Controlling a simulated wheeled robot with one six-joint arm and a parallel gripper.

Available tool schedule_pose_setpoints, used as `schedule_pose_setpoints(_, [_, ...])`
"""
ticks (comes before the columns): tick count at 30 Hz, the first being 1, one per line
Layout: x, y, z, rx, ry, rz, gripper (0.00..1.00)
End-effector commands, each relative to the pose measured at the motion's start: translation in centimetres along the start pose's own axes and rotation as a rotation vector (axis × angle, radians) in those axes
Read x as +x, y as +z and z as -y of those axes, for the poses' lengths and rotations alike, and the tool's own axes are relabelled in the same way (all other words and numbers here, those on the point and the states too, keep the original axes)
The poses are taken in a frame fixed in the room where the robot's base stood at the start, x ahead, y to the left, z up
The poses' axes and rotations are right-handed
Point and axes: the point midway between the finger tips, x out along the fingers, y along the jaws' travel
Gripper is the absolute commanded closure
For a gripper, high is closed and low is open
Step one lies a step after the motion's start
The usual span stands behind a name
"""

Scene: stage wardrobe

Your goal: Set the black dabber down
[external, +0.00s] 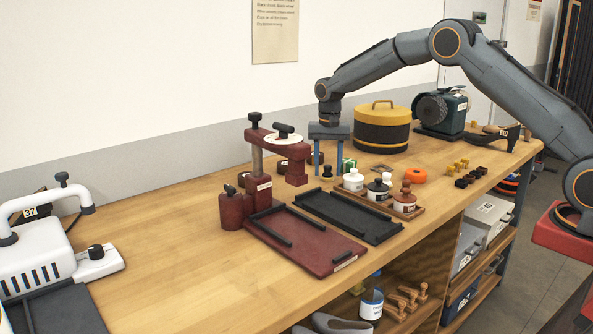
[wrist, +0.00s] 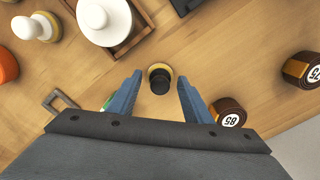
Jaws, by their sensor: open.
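The black dabber (external: 327,172) stands upright on the wooden bench top, left of the wooden tray of bottles. In the wrist view the dabber (wrist: 160,80) is seen from above, with a dark top and a tan lower rim. It lies between the two blue fingers of my gripper (wrist: 157,88), with a gap on each side. My gripper (external: 332,164) is open and points down over the dabber in the external view. The fingers do not appear to touch it.
A wooden tray (external: 418,212) holds white, black-topped and brown bottles close on the right. A green-and-white item (external: 349,164) is near the fingers. Rolls marked 85 (wrist: 228,112) and 75 (wrist: 303,70) lie nearby. A dark red press (external: 297,151) stands left; a black tray (external: 345,218) lies in front.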

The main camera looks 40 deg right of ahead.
Motion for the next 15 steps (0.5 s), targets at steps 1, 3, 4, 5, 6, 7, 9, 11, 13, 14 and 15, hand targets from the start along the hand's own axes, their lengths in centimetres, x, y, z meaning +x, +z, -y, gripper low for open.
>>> schedule_pose_setpoints(1, [0.0, 0.0, 0.0, 0.0, 0.0, 0.0, 0.55])
schedule_pose_setpoints(3, [-0.1, 0.0, 0.0, 0.0, 0.0, 0.0, 0.55])
schedule_pose_setpoints(4, [-0.2, 0.0, 0.0, 0.0, 0.0, 0.0, 0.55])
schedule_pose_setpoints(5, [-0.4, 0.0, 0.0, 0.0, -0.001, -0.001, 0.55])
schedule_pose_setpoints(6, [-0.7, 0.0, 0.1, 0.0, -0.001, -0.001, 0.55])
schedule_pose_setpoints(7, [-0.9, -0.1, 0.1, 0.0, -0.001, -0.001, 0.55])
schedule_pose_setpoints(9, [-1.8, -0.1, 0.1, 0.0, -0.002, -0.002, 0.55])
schedule_pose_setpoints(11, [-2.9, -0.1, 0.1, 0.0, -0.003, -0.003, 0.55])
schedule_pose_setpoints(13, [-4.4, -0.1, 0.1, 0.0, -0.004, -0.003, 0.55])
schedule_pose_setpoints(14, [-5.0, -0.1, 0.1, 0.0, -0.004, -0.003, 0.55])
schedule_pose_setpoints(15, [-5.8, -0.1, 0.1, 0.0, -0.003, -0.003, 0.55])
